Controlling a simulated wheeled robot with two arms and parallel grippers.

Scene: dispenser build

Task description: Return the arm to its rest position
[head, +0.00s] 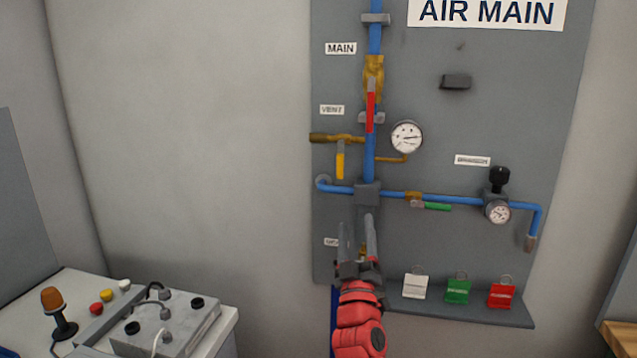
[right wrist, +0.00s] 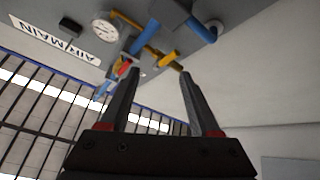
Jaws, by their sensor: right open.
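My right gripper (head: 357,222) is open, with its two fingers pointing up, in front of the lower left part of the grey AIR MAIN board (head: 450,260). Nothing shows between its fingers, and in the right wrist view the jaws (right wrist: 160,72) are apart and empty. The red wrist and arm come in from the bottom of the head view. The gripper partly hides a small label and a brass part at the bottom of the pipe. My left gripper is not in view.
The board carries blue pipes (head: 369,155), a red-handled valve (head: 371,110), a yellow-handled valve (head: 340,160), a green-handled valve (head: 436,207) and gauges (head: 406,137). A bench (head: 225,325) stands lower left.

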